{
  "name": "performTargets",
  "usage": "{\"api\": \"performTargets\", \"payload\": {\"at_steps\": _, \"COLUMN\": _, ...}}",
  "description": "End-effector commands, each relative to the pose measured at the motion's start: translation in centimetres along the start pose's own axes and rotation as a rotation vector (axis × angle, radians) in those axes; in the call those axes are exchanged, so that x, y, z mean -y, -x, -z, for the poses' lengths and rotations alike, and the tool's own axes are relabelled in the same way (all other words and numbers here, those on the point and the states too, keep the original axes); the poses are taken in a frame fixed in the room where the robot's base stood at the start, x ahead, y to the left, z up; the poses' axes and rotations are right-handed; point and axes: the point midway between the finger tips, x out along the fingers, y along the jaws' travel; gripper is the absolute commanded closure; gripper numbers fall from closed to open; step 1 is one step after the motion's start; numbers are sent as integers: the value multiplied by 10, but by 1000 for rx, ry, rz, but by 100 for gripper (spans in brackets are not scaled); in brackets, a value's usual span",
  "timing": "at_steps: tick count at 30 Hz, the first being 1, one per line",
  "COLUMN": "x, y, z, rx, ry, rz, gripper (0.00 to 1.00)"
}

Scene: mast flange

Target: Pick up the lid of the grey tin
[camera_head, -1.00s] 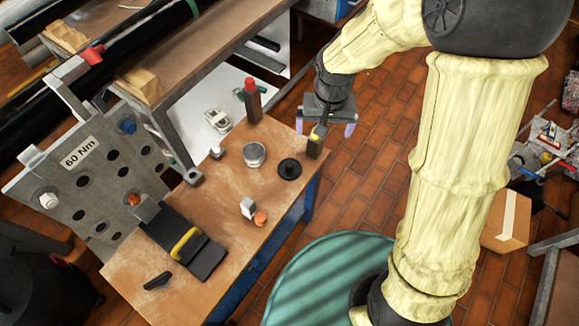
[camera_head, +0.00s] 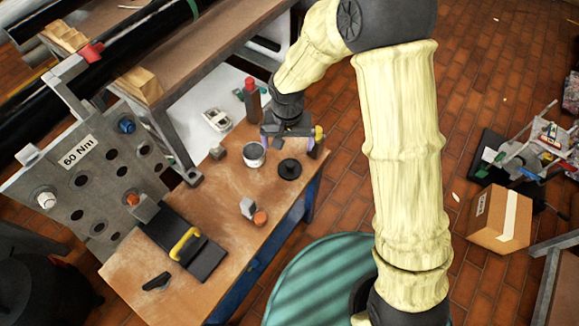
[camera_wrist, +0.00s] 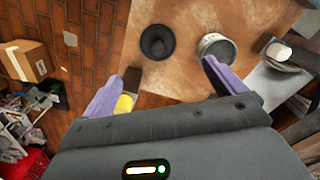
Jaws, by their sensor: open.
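The grey tin (camera_head: 254,155) stands upright on the brown workbench, and it also shows in the wrist view (camera_wrist: 217,50). My gripper (camera_head: 291,138) is above the bench's far right end, beyond both. Its purple fingers are spread and empty, as the wrist view (camera_wrist: 163,72) shows.
A dark block with a yellow top (camera_head: 314,148) stands at the bench edge, close by a finger. A red-capped bottle (camera_head: 252,98) stands behind the tin. A small grey block (camera_head: 218,152) is left of it. An orange piece (camera_head: 260,217) lies nearer the front.

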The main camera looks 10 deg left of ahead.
Motion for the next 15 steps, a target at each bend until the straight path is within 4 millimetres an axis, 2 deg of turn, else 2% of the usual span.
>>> {"api": "performTargets", "payload": {"at_steps": 1, "x": 0, "y": -11, "z": -1, "rx": 4, "ry": 0, "rz": -2, "gripper": 5}}
{"api": "performTargets", "payload": {"at_steps": 9, "x": 0, "y": -57, "z": 0, "rx": 2, "ry": 0, "rz": -1, "gripper": 5}}
{"api": "performTargets", "payload": {"at_steps": 15, "x": 0, "y": -70, "z": 0, "rx": -1, "ry": 1, "rz": 0, "gripper": 5}}
